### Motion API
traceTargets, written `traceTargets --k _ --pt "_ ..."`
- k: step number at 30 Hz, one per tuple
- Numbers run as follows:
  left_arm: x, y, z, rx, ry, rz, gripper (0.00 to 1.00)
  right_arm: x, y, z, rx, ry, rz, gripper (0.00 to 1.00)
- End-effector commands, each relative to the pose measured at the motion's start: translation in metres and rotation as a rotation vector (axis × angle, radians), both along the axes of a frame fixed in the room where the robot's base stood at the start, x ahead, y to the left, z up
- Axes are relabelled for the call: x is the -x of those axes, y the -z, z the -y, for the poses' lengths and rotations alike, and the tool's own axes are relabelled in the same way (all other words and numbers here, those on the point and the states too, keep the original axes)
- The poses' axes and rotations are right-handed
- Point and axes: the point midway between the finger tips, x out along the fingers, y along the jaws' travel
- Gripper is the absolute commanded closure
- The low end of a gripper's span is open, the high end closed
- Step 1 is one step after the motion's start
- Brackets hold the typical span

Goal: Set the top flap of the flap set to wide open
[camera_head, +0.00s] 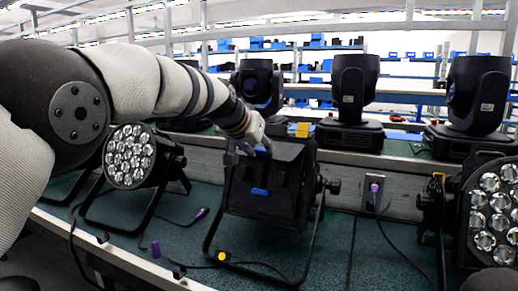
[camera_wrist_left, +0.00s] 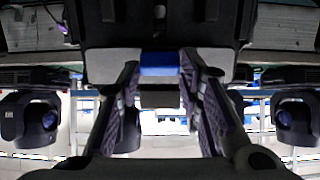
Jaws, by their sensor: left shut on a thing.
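The flap set is on the black par can (camera_head: 290,208) in the middle of the bench, which stands on a black yoke. Its top flap (camera_head: 285,152) is a dark plate at the can's upper edge, partly hidden by my gripper; I cannot tell its exact angle. My left gripper (camera_head: 252,147) reaches in from the left at this upper edge. In the left wrist view, my left gripper's fingers (camera_wrist_left: 160,72) are shut on the top flap's blue tab (camera_wrist_left: 160,58). Another blue tab (camera_head: 259,192) shows lower on the can's front. My right gripper is not in view.
Par cans with clear lenses stand at left (camera_head: 130,157) and right (camera_head: 492,210). Moving-head lights (camera_head: 353,95) line the raised ledge behind. Cables (camera_head: 385,235) and a purple connector (camera_head: 156,249) lie on the green bench. Bare bench shows right of the middle can.

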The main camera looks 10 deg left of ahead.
Motion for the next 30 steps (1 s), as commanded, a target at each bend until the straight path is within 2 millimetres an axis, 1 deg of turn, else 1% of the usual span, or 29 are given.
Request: traceTargets --k 6,7,8,17,20,23,27,30 --pt "0.0 0.001 0.0 -0.001 0.001 -0.002 0.95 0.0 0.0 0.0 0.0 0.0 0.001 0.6" --pt "0.0 0.001 0.0 -0.001 0.001 -0.002 0.65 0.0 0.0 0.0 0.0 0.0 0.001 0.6" --pt "0.0 0.001 0.0 -0.001 0.001 -0.002 0.58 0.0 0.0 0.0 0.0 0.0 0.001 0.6" --pt "0.001 0.0 0.0 -0.001 0.001 -0.001 0.58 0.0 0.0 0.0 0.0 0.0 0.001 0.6" --pt "0.007 -0.006 -0.003 0.001 -0.001 0.001 0.58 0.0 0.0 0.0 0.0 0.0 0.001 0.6" --pt "0.023 -0.019 -0.008 0.0 0.001 0.002 0.58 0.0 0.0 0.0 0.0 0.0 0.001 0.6" --pt "0.055 -0.043 -0.018 0.001 0.0 0.003 0.58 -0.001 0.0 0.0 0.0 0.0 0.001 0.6" --pt "0.074 -0.055 -0.023 0.001 0.001 0.001 0.58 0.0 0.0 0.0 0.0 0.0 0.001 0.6"
